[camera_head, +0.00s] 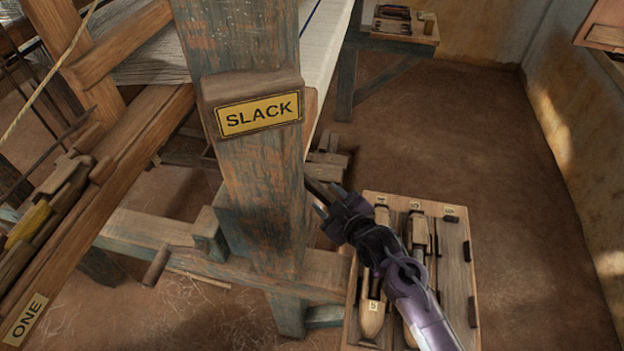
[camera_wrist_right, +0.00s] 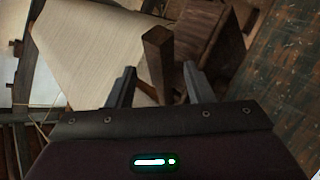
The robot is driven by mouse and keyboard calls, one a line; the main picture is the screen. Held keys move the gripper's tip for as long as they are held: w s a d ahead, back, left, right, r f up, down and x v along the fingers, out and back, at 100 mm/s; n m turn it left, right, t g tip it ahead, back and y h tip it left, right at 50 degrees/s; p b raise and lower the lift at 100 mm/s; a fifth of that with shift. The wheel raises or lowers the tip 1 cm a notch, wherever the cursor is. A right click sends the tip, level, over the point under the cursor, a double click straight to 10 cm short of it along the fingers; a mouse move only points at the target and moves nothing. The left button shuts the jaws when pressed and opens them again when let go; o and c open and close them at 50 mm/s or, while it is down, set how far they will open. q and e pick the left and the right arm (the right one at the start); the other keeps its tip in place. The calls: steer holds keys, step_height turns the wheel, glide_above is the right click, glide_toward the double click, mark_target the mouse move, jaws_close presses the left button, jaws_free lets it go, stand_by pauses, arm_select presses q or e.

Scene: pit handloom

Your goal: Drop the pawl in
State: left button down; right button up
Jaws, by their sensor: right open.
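My right gripper (camera_head: 322,200) is beside the right edge of the loom post (camera_head: 262,190), below the SLACK sign (camera_head: 258,115). In the right wrist view, its two dark fingers (camera_wrist_right: 156,88) stand apart, with a square-ended wooden bar (camera_wrist_right: 157,62) showing between and beyond them. The fingers do not visibly close on this bar. I cannot tell whether it is the pawl; no part is clearly identifiable as the pawl. The post hides what lies behind it in the head view. My left gripper is not in view.
A wooden tray (camera_head: 457,265) with several shuttles stands below my right arm. A low beam (camera_head: 150,235) with a wooden peg (camera_head: 157,266) runs left of the post. White cloth (camera_wrist_right: 95,50) stretches behind. Brown floor at right (camera_head: 535,250) is clear.

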mark_target(322, 195)
steer(key=x, duration=0.4)
steer(key=shift+a+r, duration=0.1)
steer(key=shift+a, duration=0.05)
steer(key=shift+x, duration=0.85)
steer(key=shift+w, duration=0.15)
steer(key=c, duration=0.6)
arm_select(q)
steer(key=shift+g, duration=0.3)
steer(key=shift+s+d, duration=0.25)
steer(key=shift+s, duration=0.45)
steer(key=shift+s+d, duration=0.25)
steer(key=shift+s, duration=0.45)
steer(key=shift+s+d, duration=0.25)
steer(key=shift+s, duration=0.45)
arm_select(e)
jaws_close()
